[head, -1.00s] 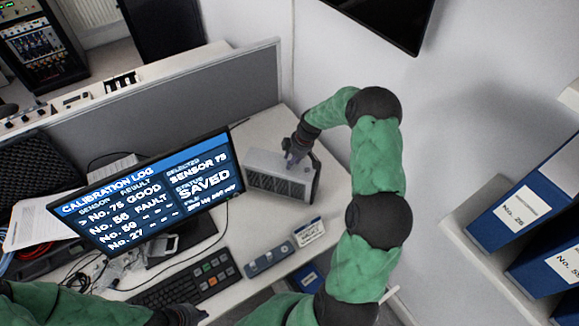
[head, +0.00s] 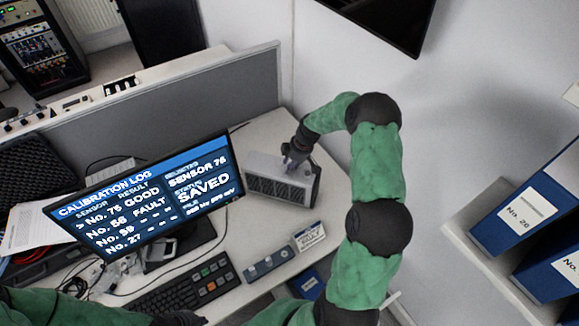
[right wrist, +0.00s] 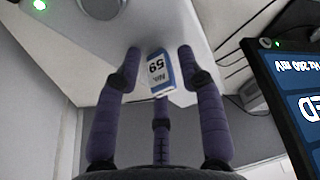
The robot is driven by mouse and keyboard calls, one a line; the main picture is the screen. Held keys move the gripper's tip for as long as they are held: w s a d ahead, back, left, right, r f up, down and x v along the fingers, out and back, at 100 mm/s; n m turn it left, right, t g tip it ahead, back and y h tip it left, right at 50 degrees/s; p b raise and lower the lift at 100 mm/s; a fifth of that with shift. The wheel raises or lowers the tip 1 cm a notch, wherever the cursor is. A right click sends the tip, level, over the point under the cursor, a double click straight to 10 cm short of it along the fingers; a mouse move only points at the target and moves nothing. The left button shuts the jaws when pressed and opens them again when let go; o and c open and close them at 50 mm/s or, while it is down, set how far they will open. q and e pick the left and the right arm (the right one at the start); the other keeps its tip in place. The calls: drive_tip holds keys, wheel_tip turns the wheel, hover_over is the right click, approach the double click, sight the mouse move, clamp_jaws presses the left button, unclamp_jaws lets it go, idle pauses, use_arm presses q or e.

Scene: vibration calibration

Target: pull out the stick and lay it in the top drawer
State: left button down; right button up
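In the right wrist view, a small blue piece with a white label reading "59" (right wrist: 156,74), likely the stick, shows between my right gripper's fingers (right wrist: 160,72) against a pale surface. Gaps show between it and the two side fingers, so the gripper looks open around it. In the head view, my right gripper (head: 297,155) is over the top of a grey box with a grille (head: 275,184); the stick cannot be made out there. My left gripper (head: 182,319) is at the bottom edge, its fingers not clear. I cannot make out the top drawer for certain.
The monitor (head: 150,195) stands left of the box, showing "SAVED". A keyboard (head: 185,287), a small control strip (head: 268,264) and a label stand (head: 310,236) lie in front. A blue labelled item (head: 308,284) shows below the desk edge. Blue binders (head: 525,212) are shelved right.

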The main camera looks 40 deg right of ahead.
clamp_jaws()
drive_tip(key=shift+s+d+r, duration=0.1)
drive_tip(key=shift+r, duration=0.5)
idle(0.7)
drive_tip(key=shift+r, duration=0.3)
idle(0.3)
drive_tip(key=shift+r+p, duration=0.5)
drive_tip(key=shift+r, duration=1.15)
drive_tip(key=shift+f, duration=0.1)
